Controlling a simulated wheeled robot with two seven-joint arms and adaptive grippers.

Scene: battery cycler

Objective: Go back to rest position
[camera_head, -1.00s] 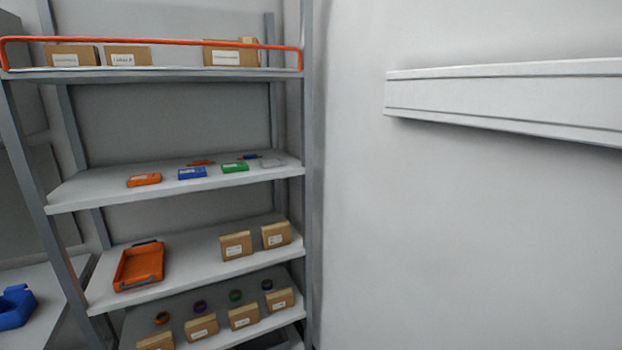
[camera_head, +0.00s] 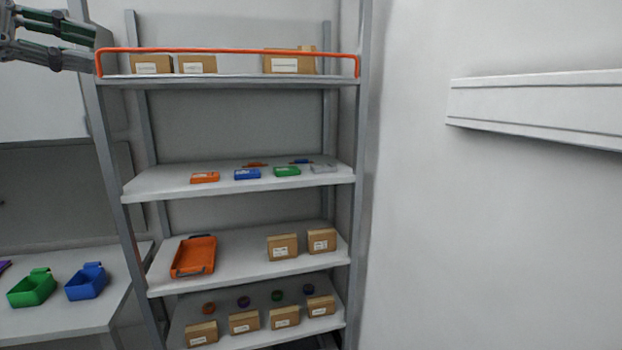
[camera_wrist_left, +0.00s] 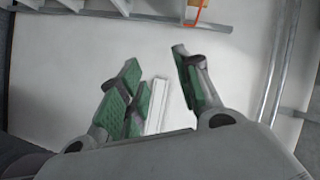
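My left gripper (camera_head: 88,46) shows at the upper left edge of the head view, raised in front of the wall beside the shelf's top left. In the left wrist view, its green-padded fingers (camera_wrist_left: 155,68) are spread apart. The gap between them holds nothing; a white strip shows behind it. My right gripper is in neither view.
A grey shelving unit (camera_head: 365,120) holds cardboard boxes, small coloured cases and an orange tray (camera_head: 195,256). An orange rail (camera_head: 230,50) edges the top shelf. A table (camera_head: 60,320) at left carries green and blue bins. A white rail (camera_head: 540,105) is on the right wall.

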